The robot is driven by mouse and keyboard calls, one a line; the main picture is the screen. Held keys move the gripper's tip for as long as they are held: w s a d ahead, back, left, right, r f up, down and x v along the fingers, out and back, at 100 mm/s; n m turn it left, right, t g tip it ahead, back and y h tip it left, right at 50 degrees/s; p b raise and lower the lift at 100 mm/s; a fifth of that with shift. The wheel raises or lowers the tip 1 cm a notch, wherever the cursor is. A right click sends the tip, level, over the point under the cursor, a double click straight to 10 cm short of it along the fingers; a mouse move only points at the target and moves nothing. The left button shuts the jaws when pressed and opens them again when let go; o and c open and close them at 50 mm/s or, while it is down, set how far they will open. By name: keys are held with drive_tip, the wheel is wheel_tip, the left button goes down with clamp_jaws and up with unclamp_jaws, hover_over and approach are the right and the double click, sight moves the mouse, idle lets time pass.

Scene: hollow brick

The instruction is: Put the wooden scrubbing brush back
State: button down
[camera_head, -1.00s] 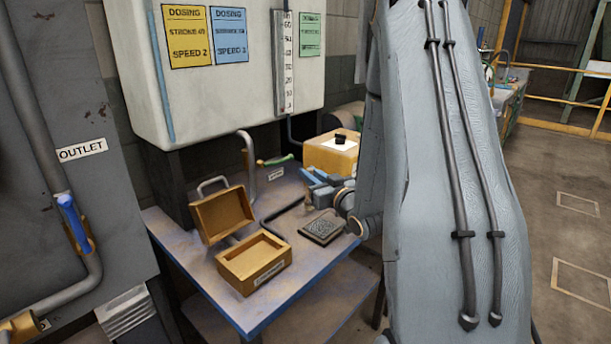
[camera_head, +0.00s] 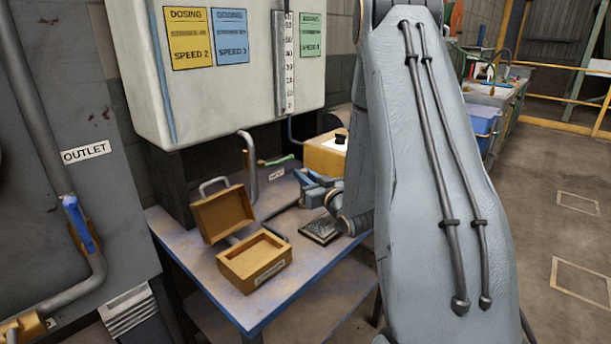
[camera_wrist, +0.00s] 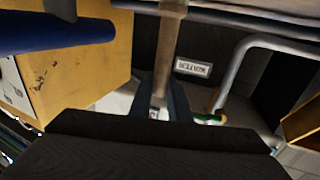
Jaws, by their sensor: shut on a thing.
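My gripper (camera_head: 312,188) is over the right part of the blue-edged table, seen from the side in the head view. In the wrist view my gripper (camera_wrist: 163,103) is shut on a tan wooden strip, which looks like the handle of the wooden scrubbing brush (camera_wrist: 170,45). In the head view the brush cannot be told apart from the gripper. A small white label (camera_head: 277,173) lies on the table's back part; a white label also shows in the wrist view (camera_wrist: 193,67).
An open wooden box (camera_head: 255,262) with raised lid (camera_head: 223,214) stands on the table (camera_head: 215,275). A dark square plate (camera_head: 320,229) lies below my gripper. A yellow box (camera_head: 325,157) stands behind it. A bent grey pipe (camera_head: 251,165) and green-handled valve (camera_head: 277,160) are at the back.

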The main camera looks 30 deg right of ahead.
drive_tip(key=shift+s+a+f, duration=0.1)
drive_tip(key=shift+s+f, duration=0.1)
drive_tip(key=shift+f, duration=0.45)
drive_tip(key=c, duration=1.7)
unclamp_jaws()
drive_tip(key=shift+f+b, duration=0.1)
drive_tip(key=shift+b, duration=0.2)
drive_tip(key=shift+o, duration=0.2)
drive_tip(key=shift+r, duration=0.2)
drive_tip(key=s, duration=0.7)
drive_tip(key=s+r, duration=0.1)
drive_tip(key=s, duration=0.3)
drive_tip(key=shift+s+d+r, duration=0.1)
drive_tip(key=shift+s+d, duration=0.2)
